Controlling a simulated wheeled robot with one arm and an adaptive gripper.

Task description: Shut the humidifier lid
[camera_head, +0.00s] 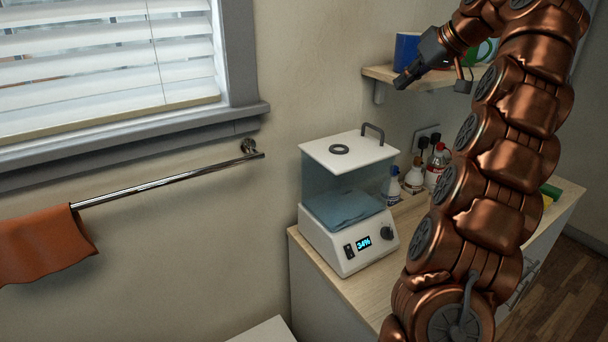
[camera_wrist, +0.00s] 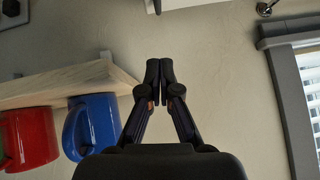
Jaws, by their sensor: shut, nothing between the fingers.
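The humidifier (camera_head: 350,245) stands on the wooden counter, with a white base, a blue display reading 34%, a dark knob and a clear bluish tank. Its white lid (camera_head: 320,150) lies flat across the tank top, with a dark ring opening and a grey handle (camera_head: 373,133) at the back right edge. I see no clear gap under it. My gripper (camera_head: 404,80) is shut and empty, above and right of the lid, near the wall shelf. The wrist view shows its fingertips (camera_wrist: 159,68) together; a white edge at the top there is probably the lid.
The wall shelf (camera_wrist: 60,85) holds a blue mug (camera_wrist: 92,125) and a red mug (camera_wrist: 30,138) close to my gripper. Several bottles (camera_head: 413,178) stand right of the humidifier. A towel bar (camera_head: 170,180) and window are on the left. Wall space above the lid is free.

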